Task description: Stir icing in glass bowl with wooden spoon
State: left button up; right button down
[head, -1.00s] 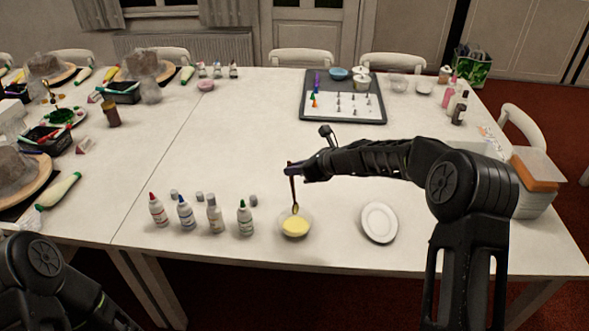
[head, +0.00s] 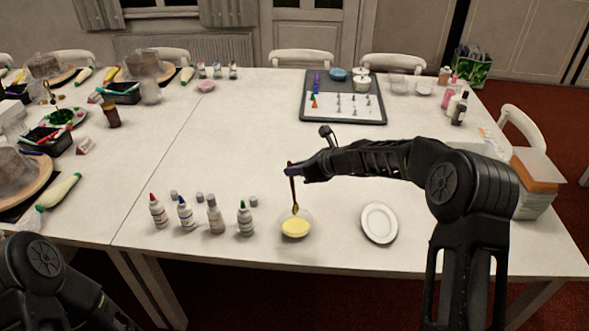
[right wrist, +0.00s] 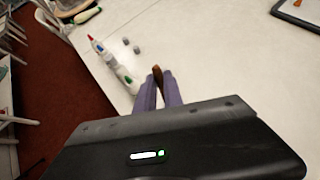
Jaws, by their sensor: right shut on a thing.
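A small clear glass bowl (head: 296,236) with yellow icing (head: 295,227) stands near the table's front edge in the head view. My right gripper (head: 293,168) is above it, shut on the upper part of the wooden spoon (head: 293,190). The spoon hangs almost upright, with its lower end at the bowl's back rim; I cannot tell if it touches the icing. In the right wrist view the spoon's brown handle end (right wrist: 157,76) shows between the gripper's fingers (right wrist: 158,92); the bowl is hidden there. My left gripper is out of view; only part of my left arm shows.
Several icing bottles (head: 214,217) stand left of the bowl, with loose grey caps behind them. A white oval plate (head: 379,223) lies to the right. A dark tray (head: 343,118) with piping tips lies at the back. The table's middle is clear.

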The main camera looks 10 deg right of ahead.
notch_tip(320, 180, up, 5)
jog(key=shift+p, duration=0.3)
dwell(0.5)
